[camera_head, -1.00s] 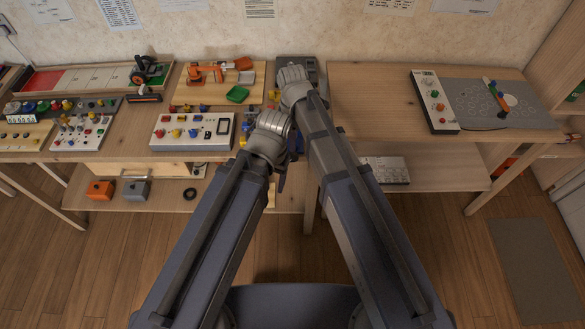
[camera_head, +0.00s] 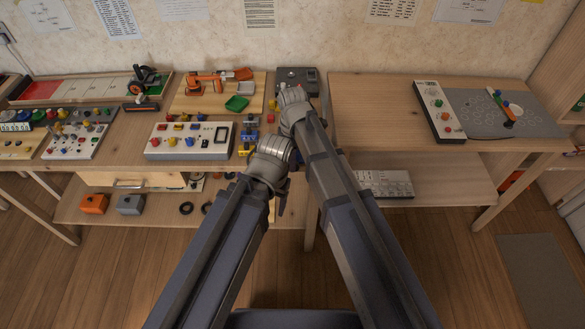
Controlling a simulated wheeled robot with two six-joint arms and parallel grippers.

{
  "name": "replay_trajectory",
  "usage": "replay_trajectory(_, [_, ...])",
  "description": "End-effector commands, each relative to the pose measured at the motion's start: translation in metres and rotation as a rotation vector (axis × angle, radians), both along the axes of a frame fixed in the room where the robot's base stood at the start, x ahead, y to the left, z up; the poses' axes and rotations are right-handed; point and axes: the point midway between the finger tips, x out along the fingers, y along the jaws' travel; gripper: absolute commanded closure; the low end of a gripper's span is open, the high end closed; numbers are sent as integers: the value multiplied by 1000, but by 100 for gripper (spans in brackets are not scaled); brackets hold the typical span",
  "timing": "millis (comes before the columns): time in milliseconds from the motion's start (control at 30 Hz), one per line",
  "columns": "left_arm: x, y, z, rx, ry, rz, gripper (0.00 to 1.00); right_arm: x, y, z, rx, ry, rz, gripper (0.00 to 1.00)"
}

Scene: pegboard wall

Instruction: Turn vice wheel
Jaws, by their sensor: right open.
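A small blue item (camera_head: 249,130) stands at the front of the left table, just left of my grippers. It may be part of the vice, but it is partly covered and I cannot make out a wheel. My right gripper (camera_head: 289,92) is over the table near the grey box at the back. Its jaws are open, with the fingertips mostly hidden behind the wrist. My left gripper (camera_head: 268,146) is lower and closer to me, at the table's front edge right of the white panel. Its fingers are hidden by its wrist, so its opening does not show.
A white control panel (camera_head: 188,142) lies left of the grippers. A dark grey box (camera_head: 310,76) stands at the back. The right table (camera_head: 375,110) is bare on its left part.

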Motion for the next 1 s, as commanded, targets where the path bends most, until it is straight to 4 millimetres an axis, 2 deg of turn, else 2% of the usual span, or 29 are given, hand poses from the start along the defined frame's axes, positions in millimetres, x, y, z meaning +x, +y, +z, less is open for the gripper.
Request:
replay_trajectory(33, [0,0,-12,0,0,0,33,0,0,-12,0,0,0,50])
replay_trajectory(133, [0,0,-20,0,0,0,33,0,0,-20,0,0,0,50])
replay_trajectory(500, [0,0,-21,0,0,0,33,0,0,-21,0,0,0,51])
replay_trajectory(933, [0,0,-21,0,0,0,33,0,0,-21,0,0,0,100])
replay_trajectory(1000, [0,0,-21,0,0,0,33,0,0,-21,0,0,0,100])
